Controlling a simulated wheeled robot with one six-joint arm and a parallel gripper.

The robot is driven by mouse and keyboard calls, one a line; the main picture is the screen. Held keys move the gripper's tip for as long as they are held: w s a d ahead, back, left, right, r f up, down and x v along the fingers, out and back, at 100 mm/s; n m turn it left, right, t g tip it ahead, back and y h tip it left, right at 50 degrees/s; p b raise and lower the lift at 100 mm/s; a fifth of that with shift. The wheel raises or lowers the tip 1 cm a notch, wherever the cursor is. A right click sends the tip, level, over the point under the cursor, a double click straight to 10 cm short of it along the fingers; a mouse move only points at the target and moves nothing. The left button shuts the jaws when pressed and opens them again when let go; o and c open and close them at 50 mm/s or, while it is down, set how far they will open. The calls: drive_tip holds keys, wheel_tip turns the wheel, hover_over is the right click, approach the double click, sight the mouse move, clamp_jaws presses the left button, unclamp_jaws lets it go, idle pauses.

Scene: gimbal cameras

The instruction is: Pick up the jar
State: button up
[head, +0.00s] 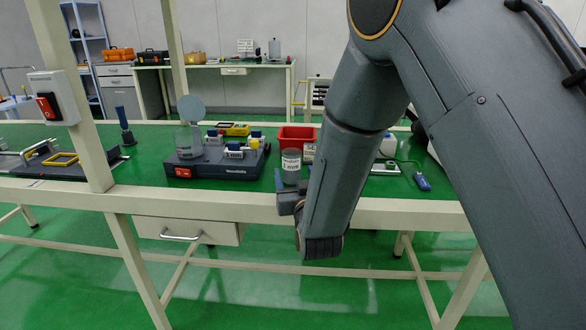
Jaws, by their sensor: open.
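A small grey cylindrical jar (291,167) with a pale label stands upright on the green worktop near the front edge. A clear glass vessel (185,142) with a round grey disc above it stands further left, at a dark base unit; I cannot tell whether it also counts as a jar. My gripper (288,203) is at the worktop's front edge, just below and in front of the grey jar in the picture, and does not hold it. It is open, but my arm hides much of it.
The dark base unit (215,168) with a red switch and small blocks sits left of the grey jar. A red bin (297,136) stands close behind it. A blue-handled tool (421,181) lies to the right. A frame post (88,130) rises at left.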

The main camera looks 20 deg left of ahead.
sight(294, 171)
drive_tip(key=x, duration=0.4)
drive_tip(key=shift+w+a+r, duration=0.1)
drive_tip(key=shift+w, duration=0.05)
drive_tip(key=c, duration=1.4)
